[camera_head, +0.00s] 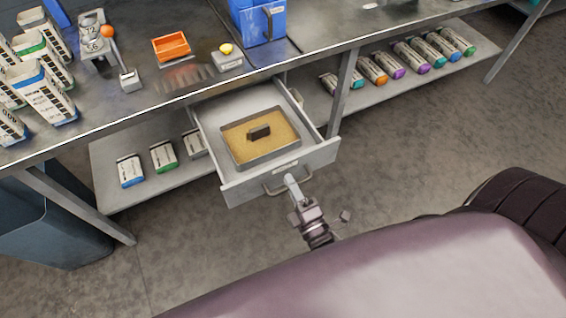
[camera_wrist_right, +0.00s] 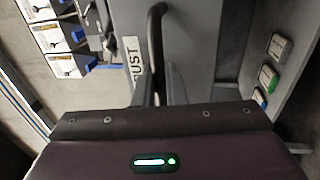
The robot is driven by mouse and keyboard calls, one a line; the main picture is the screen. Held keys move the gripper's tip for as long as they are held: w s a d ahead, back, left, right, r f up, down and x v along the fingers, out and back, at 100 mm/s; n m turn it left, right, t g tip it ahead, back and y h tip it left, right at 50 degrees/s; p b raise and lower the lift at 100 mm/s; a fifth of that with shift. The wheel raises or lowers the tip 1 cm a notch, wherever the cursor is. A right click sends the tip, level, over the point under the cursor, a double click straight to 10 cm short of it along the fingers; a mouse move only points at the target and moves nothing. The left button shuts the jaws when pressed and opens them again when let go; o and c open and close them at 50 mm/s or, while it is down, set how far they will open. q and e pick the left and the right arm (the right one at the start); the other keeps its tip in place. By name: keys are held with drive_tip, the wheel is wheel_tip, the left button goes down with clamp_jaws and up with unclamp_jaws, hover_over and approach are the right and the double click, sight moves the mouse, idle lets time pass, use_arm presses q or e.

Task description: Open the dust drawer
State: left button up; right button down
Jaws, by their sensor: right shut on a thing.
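The grey dust drawer (camera_head: 235,193) stands well pulled out from under the bench in the head view. Inside it lies a tray (camera_head: 236,152) of tan dust with a small dark block (camera_head: 259,132) on it. My right gripper (camera_head: 290,182) is at the drawer's front and shut on its bar handle (camera_head: 270,189). In the right wrist view the dark handle (camera_wrist_right: 153,30) runs between the fingers of my right gripper (camera_wrist_right: 159,78), beside a label reading "UST" (camera_wrist_right: 133,60). My left gripper is not in view.
The steel bench (camera_head: 140,107) above holds an orange tray (camera_head: 171,46), a blue machine (camera_head: 262,22) and several small sacks at left. A lower shelf (camera_head: 115,152) carries more packs on both sides of the drawer. A bench leg (camera_head: 343,92) stands close right of the drawer.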

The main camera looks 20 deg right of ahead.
drive_tip(key=shift+s, duration=0.8)
drive_tip(key=c, duration=1.6)
unclamp_jaws()
drive_tip(key=shift+c, duration=0.2)
drive_tip(key=s+f, duration=0.1)
drive_tip(key=s, duration=0.6)
drive_tip(key=shift+s+d+f+b, duration=0.15)
drive_tip(key=shift+s+f+b, duration=0.1)
drive_tip(key=shift+s+b, duration=0.1)
